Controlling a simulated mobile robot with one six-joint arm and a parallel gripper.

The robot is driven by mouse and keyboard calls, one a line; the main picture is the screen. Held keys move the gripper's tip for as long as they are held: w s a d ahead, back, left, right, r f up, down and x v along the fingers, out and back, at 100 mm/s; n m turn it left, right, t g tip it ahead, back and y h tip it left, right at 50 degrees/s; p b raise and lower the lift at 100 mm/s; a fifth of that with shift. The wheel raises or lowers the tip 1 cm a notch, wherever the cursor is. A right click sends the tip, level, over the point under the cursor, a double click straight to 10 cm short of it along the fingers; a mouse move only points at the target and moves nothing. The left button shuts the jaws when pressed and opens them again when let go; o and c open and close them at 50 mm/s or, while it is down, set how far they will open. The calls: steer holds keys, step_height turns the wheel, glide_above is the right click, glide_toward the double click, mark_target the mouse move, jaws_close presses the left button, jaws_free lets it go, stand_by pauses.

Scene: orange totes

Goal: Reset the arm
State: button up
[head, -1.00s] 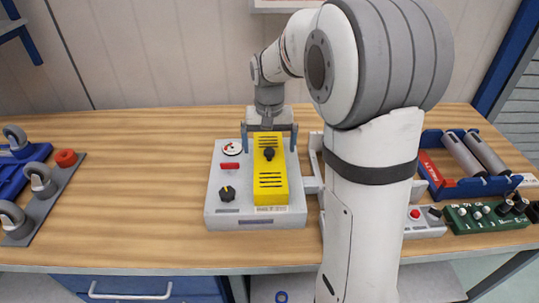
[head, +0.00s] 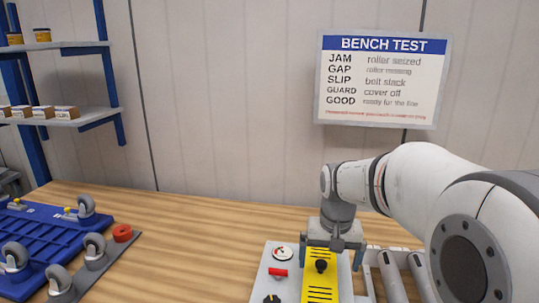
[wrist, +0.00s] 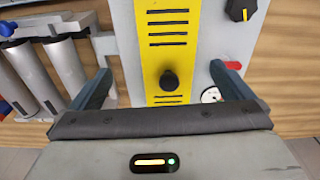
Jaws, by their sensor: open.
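My gripper (head: 334,245) is open above a grey test box on the wooden bench. The yellow cover (head: 320,280) has black slots and a black knob (head: 321,266) and lies on the grey box (head: 272,262). In the wrist view the black knob (wrist: 169,80) sits between the fingers, apart from them. My arm reaches in from the right and hides part of the bench.
Rollers (head: 393,277) lie right of the box. A blue base with casters (head: 40,232) and a red ring (head: 122,232) are at the left. A bench test sign (head: 382,80) hangs on the back wall. Blue-framed shelves (head: 60,110) stand at the left. Bare bench (head: 190,235) lies between.

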steer(key=s+n+t, duration=0.1)
steer(key=s+t, duration=0.1)
steer(key=s, duration=1.4)
steer(key=shift+s+d+f+n, duration=0.2)
steer(key=shift+s+f+n, duration=0.1)
steer(key=shift+f, duration=0.15)
stand_by(0.4)
